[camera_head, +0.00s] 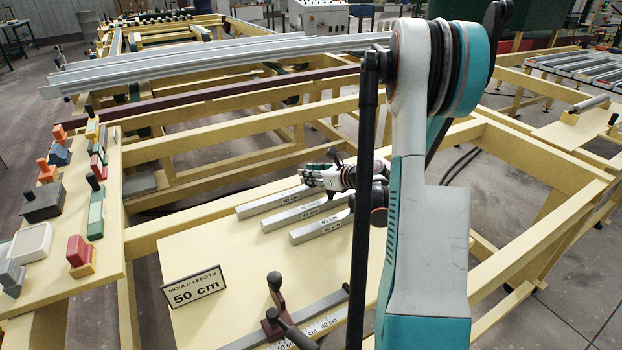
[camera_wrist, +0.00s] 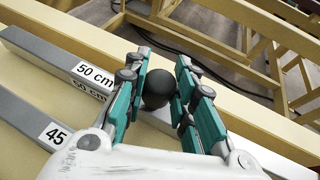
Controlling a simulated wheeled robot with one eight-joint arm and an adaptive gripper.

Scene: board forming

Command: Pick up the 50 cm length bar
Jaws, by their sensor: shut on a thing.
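The 50 cm length bar (camera_head: 262,207) is a grey bar lying on the pale board, the farthest of three parallel bars. In the wrist view its labelled left part (camera_wrist: 45,55) shows, and a dark round knob (camera_wrist: 157,86) stands between my fingers. My gripper (camera_head: 318,178) is over the bar's right part, with its green-padded fingers shut on the knob; it also shows in the wrist view (camera_wrist: 158,92). The fingers and wrist hide part of the bar. I see no clear gap under it.
Two more bars, a middle one (camera_head: 282,219) and a nearer one (camera_head: 308,234), lie close beside it. A "MOULD LENGTH 50 cm" sign (camera_head: 194,288) stands on the board. A ruler with a dark red clamp (camera_head: 274,318) is in front. Several coloured blocks line the left plank.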

